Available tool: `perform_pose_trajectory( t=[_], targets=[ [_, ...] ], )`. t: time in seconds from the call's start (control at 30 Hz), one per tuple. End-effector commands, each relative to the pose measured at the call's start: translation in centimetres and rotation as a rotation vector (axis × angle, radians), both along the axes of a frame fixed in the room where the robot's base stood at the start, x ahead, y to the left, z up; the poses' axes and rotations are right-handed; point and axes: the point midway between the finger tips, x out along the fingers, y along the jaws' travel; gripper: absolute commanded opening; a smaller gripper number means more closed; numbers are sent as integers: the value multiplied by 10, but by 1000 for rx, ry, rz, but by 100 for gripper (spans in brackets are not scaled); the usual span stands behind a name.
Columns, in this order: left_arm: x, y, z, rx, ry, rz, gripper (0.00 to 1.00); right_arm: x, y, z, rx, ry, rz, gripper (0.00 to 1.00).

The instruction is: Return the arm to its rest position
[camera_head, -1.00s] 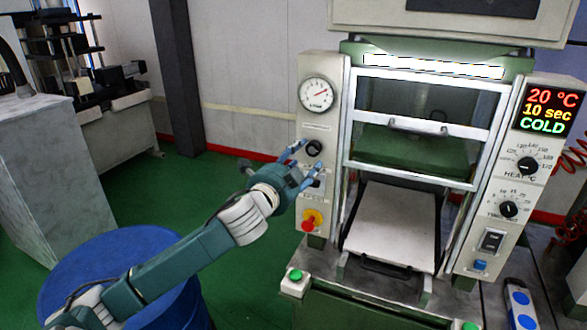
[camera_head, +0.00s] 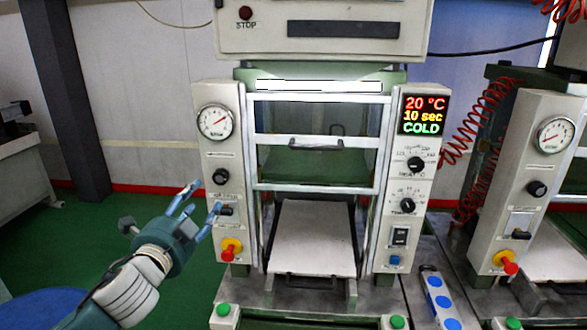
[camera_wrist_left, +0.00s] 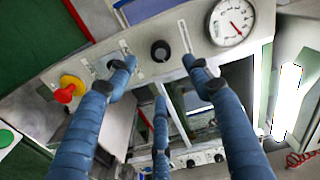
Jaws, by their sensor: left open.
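My left gripper (camera_head: 203,198) is open and empty, in front of the left panel (camera_head: 222,150) of the moulding press, at its left edge. Its blue fingers point toward the panel's black knob (camera_head: 220,176) and black lever switch (camera_head: 226,210). One fingertip overlaps the panel near the switch; whether it touches cannot be told. In the left wrist view my spread fingers (camera_wrist_left: 160,66) hold nothing, with the black knob (camera_wrist_left: 160,50) seen between them. The left forearm reaches in from the lower left. My right gripper is not in view.
A red-and-yellow emergency button (camera_head: 230,248) sits below the switch. The display (camera_head: 424,114) reads 20 °C, 10 sec, COLD. A white plate (camera_head: 314,238) lies in the press opening. A second press (camera_head: 530,180) stands at right. Green floor (camera_head: 80,245) is open at left.

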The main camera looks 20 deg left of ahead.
Motion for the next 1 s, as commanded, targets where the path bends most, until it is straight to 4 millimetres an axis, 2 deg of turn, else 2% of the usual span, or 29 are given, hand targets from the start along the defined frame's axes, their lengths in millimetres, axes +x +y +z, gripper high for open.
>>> perform_pose_trajectory(
  t=[0.07, 0.13, 0.17, 0.23, 0.37, 0.4, 0.5, 0.6, 0.7, 0.8, 1.0],
  targets=[
    [0, 0, -2, -5, 3, 1, 51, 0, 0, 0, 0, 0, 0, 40],
    [-3, -1, -13, -32, 21, 9, 51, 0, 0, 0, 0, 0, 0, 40],
    [-5, -2, -21, -52, 35, 15, 51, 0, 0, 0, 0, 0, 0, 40],
    [-13, -5, -51, -127, 85, 39, 51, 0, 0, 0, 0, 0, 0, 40],
    [-46, -22, -132, -335, 232, 118, 51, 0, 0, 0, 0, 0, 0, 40],
    [-60, -30, -159, -406, 286, 147, 51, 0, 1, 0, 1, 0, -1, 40],
    [-101, -55, -219, -578, 420, 230, 51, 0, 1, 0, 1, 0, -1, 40],
    [-145, -84, -268, -732, 547, 315, 51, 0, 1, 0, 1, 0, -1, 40],
    [-183, -112, -299, -849, 650, 387, 51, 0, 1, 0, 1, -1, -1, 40],
    [-216, -135, -320, -939, 734, 449, 51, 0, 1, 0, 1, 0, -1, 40],
    [-271, -179, -345, -1083, 876, 553, 51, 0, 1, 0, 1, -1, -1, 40]
  ],
)
